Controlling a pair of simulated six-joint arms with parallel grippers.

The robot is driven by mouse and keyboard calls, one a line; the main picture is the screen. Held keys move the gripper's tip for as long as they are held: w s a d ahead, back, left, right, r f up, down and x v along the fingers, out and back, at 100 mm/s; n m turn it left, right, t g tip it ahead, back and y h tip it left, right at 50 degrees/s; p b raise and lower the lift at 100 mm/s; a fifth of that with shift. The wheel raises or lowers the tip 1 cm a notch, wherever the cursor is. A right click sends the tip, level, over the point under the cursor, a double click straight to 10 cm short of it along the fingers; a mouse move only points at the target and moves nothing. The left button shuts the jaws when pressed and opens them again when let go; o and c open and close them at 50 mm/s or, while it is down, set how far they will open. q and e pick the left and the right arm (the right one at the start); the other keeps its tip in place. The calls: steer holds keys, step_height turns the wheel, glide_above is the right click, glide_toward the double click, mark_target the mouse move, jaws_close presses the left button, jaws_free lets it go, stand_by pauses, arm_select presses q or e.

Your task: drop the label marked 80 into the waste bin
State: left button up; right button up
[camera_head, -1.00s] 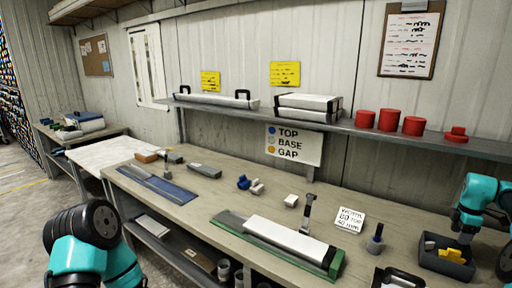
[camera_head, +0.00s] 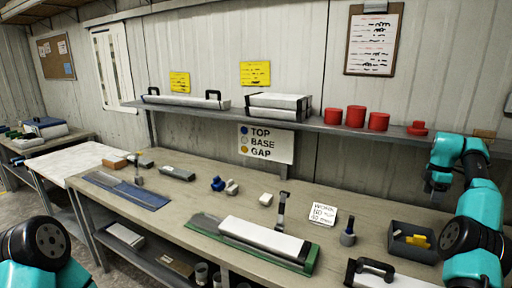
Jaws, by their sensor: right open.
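A white card (camera_head: 323,214) with black writing stands on the bench; its lines are too small to read surely, though one seems to hold "80". No separate label marked 80 can be made out. A dark open-topped box (camera_head: 398,249) with yellow pieces (camera_head: 418,241) inside sits at the right of the bench; I cannot tell whether it is the waste bin. My right gripper (camera_head: 436,194) is open and empty, pointing down above the back right of the bench, behind the box. My left arm shows at the lower left, but its gripper is out of view.
A white-topped piece in a green tray (camera_head: 196,222) lies at the front middle. A blue tray (camera_head: 104,180) lies at the left. A dark stamp-like tool (camera_head: 348,239) stands near the card. The shelf (camera_head: 330,128) above holds red cylinders (camera_head: 355,116) and white cases.

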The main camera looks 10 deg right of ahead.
steer(key=shift+r, duration=0.3)
stand_by(0.5)
